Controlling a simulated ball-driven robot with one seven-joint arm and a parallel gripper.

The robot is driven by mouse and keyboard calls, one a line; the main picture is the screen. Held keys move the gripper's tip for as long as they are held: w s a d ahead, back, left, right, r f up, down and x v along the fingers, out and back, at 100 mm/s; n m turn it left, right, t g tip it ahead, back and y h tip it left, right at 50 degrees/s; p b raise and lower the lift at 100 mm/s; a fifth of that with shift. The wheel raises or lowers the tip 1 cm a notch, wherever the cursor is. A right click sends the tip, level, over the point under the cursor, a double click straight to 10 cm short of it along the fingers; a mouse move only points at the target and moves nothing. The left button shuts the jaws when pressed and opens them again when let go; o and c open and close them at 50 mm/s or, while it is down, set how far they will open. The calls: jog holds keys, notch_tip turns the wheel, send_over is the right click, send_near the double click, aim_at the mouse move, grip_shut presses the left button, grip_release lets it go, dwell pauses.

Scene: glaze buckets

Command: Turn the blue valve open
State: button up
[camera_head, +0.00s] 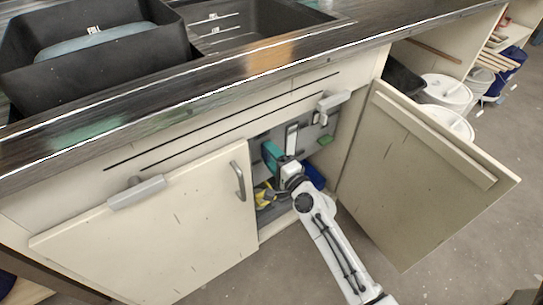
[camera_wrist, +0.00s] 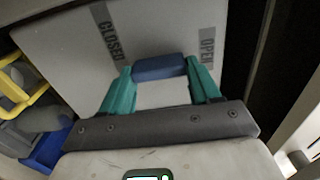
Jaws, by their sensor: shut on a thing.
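The blue valve (camera_wrist: 159,67) shows in the wrist view as a short blue handle between my gripper's teal fingers. It sits in front of a grey panel (camera_wrist: 160,32) with a "CLOSED" mark (camera_wrist: 108,38) on the left and an "OPEN" mark (camera_wrist: 207,46) on the right. The handle lies nearly level, between the two marks. My gripper (camera_wrist: 161,80) is shut on it. In the head view my gripper (camera_head: 271,155) reaches into the cabinet under the counter; the valve itself is hidden there.
The right cabinet door (camera_head: 420,175) stands wide open beside my arm. The left door (camera_head: 160,225) is closed, with a handle near the opening. Yellow and blue bins (camera_wrist: 20,90) sit at the left in the wrist view. White buckets (camera_head: 446,90) stand at the right.

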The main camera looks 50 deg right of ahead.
jog(key=shift+f, duration=0.1)
jog(key=o, duration=1.1)
jog(key=shift+c, duration=0.2)
jog(key=b+v, duration=0.1)
jog(key=v, duration=1)
jog(key=shift+w, duration=0.1)
